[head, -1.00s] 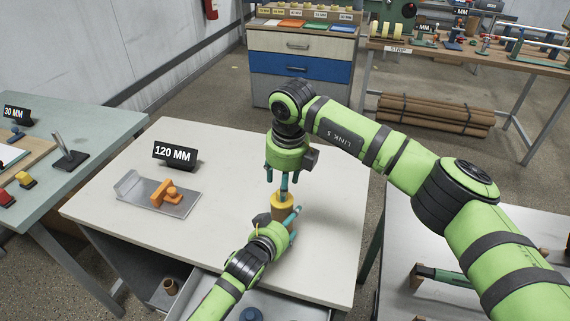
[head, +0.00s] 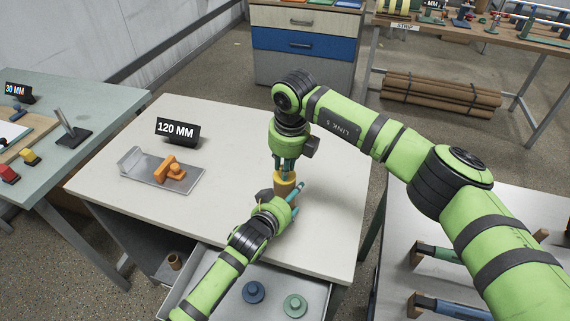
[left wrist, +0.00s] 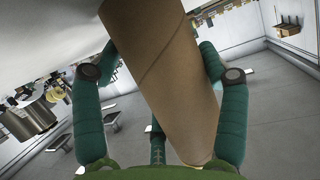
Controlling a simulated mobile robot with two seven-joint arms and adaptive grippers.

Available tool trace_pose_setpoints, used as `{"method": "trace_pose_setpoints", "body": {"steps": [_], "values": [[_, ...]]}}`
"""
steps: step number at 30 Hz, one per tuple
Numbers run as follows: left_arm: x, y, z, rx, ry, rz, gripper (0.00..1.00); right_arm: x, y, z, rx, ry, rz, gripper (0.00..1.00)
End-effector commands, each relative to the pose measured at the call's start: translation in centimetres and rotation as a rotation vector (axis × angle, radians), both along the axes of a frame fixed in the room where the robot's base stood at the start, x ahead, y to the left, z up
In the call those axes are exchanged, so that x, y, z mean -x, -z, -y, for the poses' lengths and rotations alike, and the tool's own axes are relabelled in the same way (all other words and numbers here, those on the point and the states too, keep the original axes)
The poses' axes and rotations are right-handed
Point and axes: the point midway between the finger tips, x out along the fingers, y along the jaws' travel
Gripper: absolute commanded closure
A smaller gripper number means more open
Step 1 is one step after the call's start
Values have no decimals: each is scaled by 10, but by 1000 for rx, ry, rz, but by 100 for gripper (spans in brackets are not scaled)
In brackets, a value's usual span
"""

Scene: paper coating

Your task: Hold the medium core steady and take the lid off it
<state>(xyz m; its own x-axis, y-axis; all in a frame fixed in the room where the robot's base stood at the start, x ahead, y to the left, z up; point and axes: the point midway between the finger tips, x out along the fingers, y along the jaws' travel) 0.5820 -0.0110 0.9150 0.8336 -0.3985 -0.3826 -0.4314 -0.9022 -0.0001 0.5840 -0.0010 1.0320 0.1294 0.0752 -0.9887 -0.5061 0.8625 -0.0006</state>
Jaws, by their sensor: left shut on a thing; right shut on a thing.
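The medium core, a brown cardboard tube (head: 284,190), stands on the white table with a yellow lid (head: 285,179) on its top end. My left gripper (head: 292,200) is shut around the tube from the front. In the left wrist view the tube (left wrist: 160,75) fills the middle, between teal fingers on both sides. My right gripper (head: 285,168) comes down from above and is shut on the yellow lid, its fingertips at the lid's top. The lid is still at the tube's top end; any gap between them is too small to tell.
A grey metal fixture with an orange clamp (head: 170,168) and a 120 MM sign (head: 177,131) stand on the table's left. An open drawer (head: 270,278) below holds a blue lid (head: 253,291) and a green lid (head: 295,305). The table's right side (head: 335,200) is clear.

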Motion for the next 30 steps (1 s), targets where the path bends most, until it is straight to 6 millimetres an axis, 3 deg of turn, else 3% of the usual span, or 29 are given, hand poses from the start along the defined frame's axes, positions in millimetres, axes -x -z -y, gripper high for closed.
{"method": "trace_pose_setpoints", "body": {"steps": [13,30], "values": [[0,0,0,0,0,0,85,0,-1,0,0,0,0,100],[0,0,0,0,0,-1,85,0,-20,0,0,0,1,100]]}}
